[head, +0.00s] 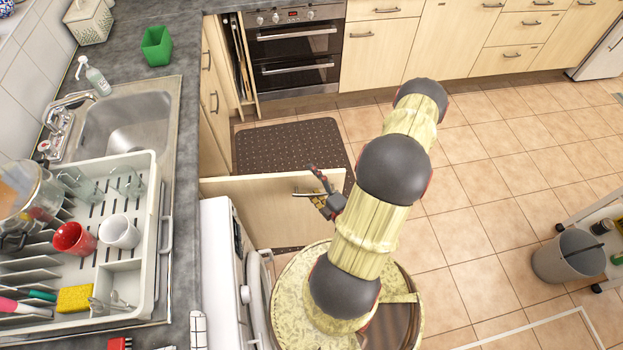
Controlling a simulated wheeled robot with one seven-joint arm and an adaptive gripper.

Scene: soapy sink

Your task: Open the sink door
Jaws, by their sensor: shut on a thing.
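The sink door (250,205) is a pale wood cabinet door below the counter. It stands swung out from the sink cabinet, roughly square to the counter, over the floor. Its bar handle (303,194) is near the door's outer upper end. My gripper (322,190) is at that outer end and is shut on the handle. The fingers and wrist partly hide the handle, so the exact grip is hard to see. The sink (125,118) is set in the counter to the left of the door.
A white appliance (218,250) stands near the door on the close side. A dark dotted mat (290,150) lies on the floor beyond the door. A dish rack (145,215) sits on the counter.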

